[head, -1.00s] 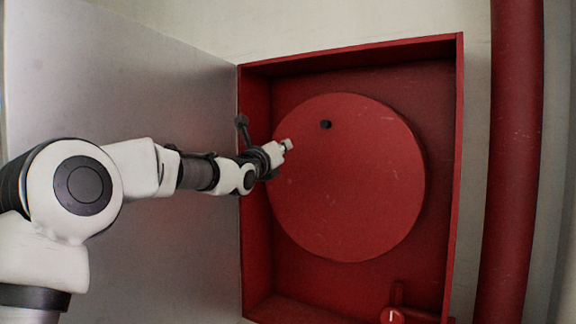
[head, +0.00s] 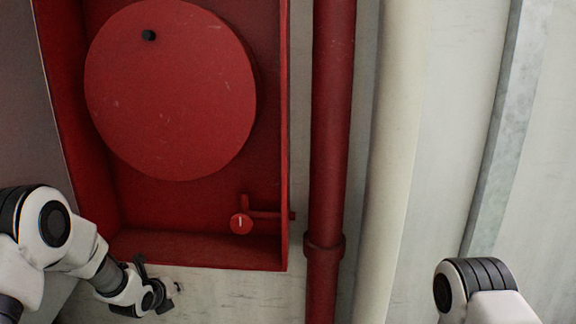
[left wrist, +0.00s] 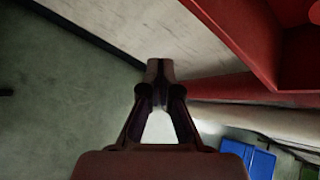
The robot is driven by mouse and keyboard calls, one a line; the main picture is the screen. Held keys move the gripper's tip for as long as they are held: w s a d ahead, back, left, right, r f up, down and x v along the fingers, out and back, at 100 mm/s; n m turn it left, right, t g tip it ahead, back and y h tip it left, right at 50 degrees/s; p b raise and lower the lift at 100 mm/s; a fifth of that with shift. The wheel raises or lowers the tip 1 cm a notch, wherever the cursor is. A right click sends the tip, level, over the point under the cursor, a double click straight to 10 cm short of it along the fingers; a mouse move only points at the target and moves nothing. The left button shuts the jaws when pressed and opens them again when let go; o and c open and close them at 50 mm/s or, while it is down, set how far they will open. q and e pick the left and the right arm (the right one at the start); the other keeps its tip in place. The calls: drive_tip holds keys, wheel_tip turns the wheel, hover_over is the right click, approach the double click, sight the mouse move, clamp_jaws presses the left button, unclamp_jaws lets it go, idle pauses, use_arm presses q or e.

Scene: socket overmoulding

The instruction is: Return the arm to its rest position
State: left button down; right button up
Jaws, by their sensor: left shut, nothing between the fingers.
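My left gripper (head: 176,288) is below the bottom edge of the red cabinet, in front of the pale wall, at the lower left of the head view. In the left wrist view its fingertips (left wrist: 160,70) meet, and nothing shows between them. My left arm comes in from the lower left. Part of my right arm (head: 478,285) shows at the lower right of the head view; its gripper is out of the picture.
The open red cabinet (head: 285,150) holds a round red reel (head: 170,95) with a black knob (head: 148,35) and a red valve (head: 241,223). A red pipe (head: 330,130) stands right of it. A blue object (left wrist: 248,158) lies low in the wrist view.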

use_arm(q)
drive_tip(key=s+d+f+n+g, duration=0.2)
drive_tip(key=s+f+n+g, duration=0.15)
drive_tip(key=s+f, duration=0.75)
drive_tip(key=s+d+f+n+g, duration=0.25)
drive_tip(key=s+f+n, duration=0.25)
drive_tip(key=s+f, duration=0.6)
drive_tip(key=s+r+n+g+y, duration=0.1)
drive_tip(key=s+n+g, duration=0.3)
drive_tip(key=s+n, duration=1.8)
drive_tip(key=shift+s+r, duration=0.4)
drive_tip(key=shift+s, duration=0.5)
